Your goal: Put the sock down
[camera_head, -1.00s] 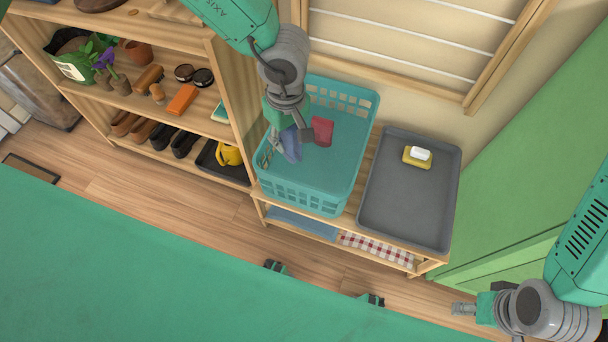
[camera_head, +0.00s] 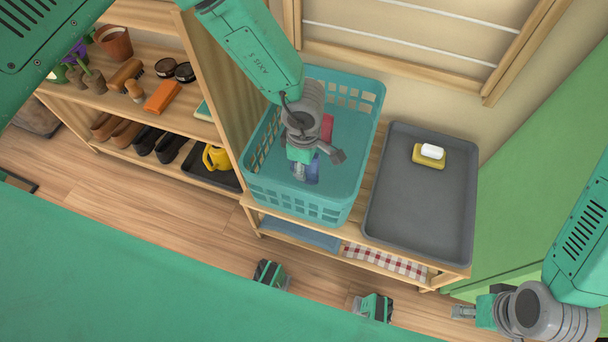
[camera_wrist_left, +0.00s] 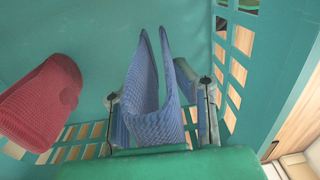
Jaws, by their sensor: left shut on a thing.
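A blue knitted sock (camera_head: 312,172) is held in my left gripper (camera_head: 305,164), over the inside of the teal laundry basket (camera_head: 352,187). In the left wrist view the blue sock (camera_wrist_left: 152,95) stands up folded between the fingers, with its two ends apart at the top. A red sock (camera_head: 327,127) is in the basket; in the left wrist view this red sock (camera_wrist_left: 42,102) lies to the left, apart from the blue one. Whether the blue sock touches the basket floor cannot be told. My right gripper (camera_head: 464,312) hangs empty at the lower right, away from the basket.
A grey tray (camera_head: 415,215) with a soap dish (camera_head: 429,156) stands right of the basket on the same bench. A wooden shelf with shoes, brushes and a yellow watering can (camera_head: 216,157) is at the left. A drying rack is on the wall behind.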

